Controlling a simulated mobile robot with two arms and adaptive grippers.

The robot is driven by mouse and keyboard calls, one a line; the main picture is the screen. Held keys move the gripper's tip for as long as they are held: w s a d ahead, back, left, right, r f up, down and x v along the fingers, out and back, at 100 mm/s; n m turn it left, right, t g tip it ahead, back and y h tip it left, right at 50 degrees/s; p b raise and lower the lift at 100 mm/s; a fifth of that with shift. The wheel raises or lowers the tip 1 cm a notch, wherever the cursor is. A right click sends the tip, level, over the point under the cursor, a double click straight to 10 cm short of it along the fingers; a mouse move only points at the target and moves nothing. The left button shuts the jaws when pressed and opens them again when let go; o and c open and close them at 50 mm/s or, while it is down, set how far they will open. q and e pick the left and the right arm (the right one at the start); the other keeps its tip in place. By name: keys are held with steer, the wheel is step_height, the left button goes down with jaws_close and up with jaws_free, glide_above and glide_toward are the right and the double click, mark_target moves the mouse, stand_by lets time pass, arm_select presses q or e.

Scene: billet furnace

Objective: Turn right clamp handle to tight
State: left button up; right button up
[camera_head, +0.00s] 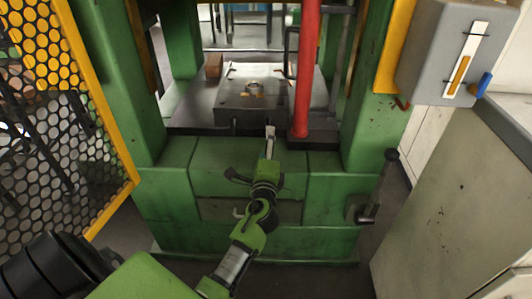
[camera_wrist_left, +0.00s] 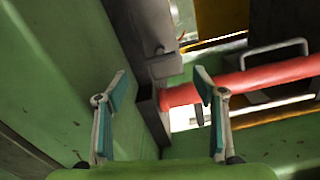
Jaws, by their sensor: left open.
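My left gripper (camera_head: 270,140) reaches up from the bottom of the head view to the front edge of the dark press bed. In the left wrist view its two fingers (camera_wrist_left: 160,85) are spread wide with nothing between them. Beyond the gap is the bed's dark edge, with a grey metal end piece (camera_wrist_left: 166,66) that may belong to the right clamp. In the head view the gripper covers the front right of the die block (camera_head: 242,98), so I cannot make out the right clamp handle or its setting. My right gripper is not in view.
A red column (camera_head: 305,75) stands on the bed just right of the gripper; it also shows in the wrist view (camera_wrist_left: 245,85). A black-knobbed lever (camera_head: 390,158) is at the green frame's right. A yellow mesh guard (camera_head: 112,150) is left, a grey cabinet (camera_head: 450,200) right.

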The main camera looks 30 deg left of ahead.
arm_select(q)
steer(key=shift+v, duration=1.9)
